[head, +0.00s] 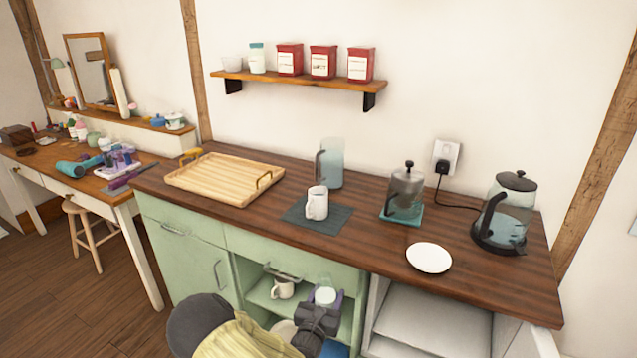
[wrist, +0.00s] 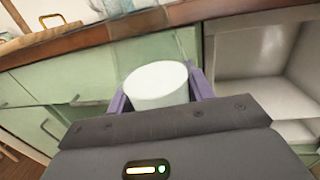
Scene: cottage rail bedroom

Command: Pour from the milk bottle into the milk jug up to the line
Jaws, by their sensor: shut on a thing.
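My gripper (head: 327,300) is shut on the milk bottle (head: 325,292), a clear vessel with white contents, in front of the open cabinet and below the worktop's front edge. A small white handled vessel (head: 317,204), which looks like the milk jug, stands upright on a dark grey mat (head: 334,218) on the worktop, above and apart from the bottle. No fill line or contents can be made out in it.
A clear jug (head: 331,164) stands behind the mat. A wooden tray (head: 214,192) lies left; a French press (head: 405,192), white plate (head: 429,258) and kettle (head: 506,214) stand right. A mug (head: 283,288) sits inside the cabinet. The worktop edge (head: 350,257) overhangs near my gripper.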

